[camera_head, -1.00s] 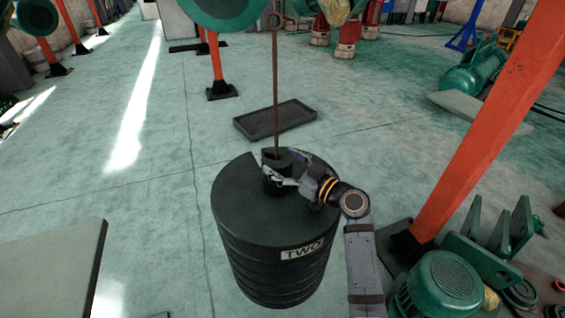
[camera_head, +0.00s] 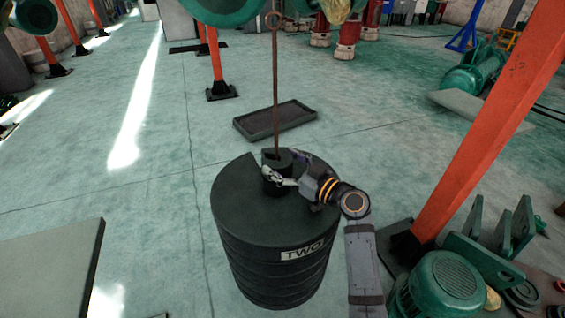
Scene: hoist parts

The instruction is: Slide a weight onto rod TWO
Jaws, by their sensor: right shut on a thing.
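A stack of large black slotted discs (camera_head: 245,215) stands on the floor with a white label reading TWO (camera_head: 301,251) on its side. A thin rusty rod (camera_head: 275,85) with a ring at its top rises upright from the middle of the stack. A small black cylindrical weight (camera_head: 274,182) sits around or against the rod at the top of the stack; I cannot tell whether it touches the top disc. My right gripper (camera_head: 281,177) is shut on this weight, reaching in from the right. My left gripper is not in view.
An empty dark tray (camera_head: 250,127) lies on the floor behind the stack. An orange post (camera_head: 470,150) and a green motor (camera_head: 447,284) stand at the right. A grey slab (camera_head: 50,268) is at the lower left.

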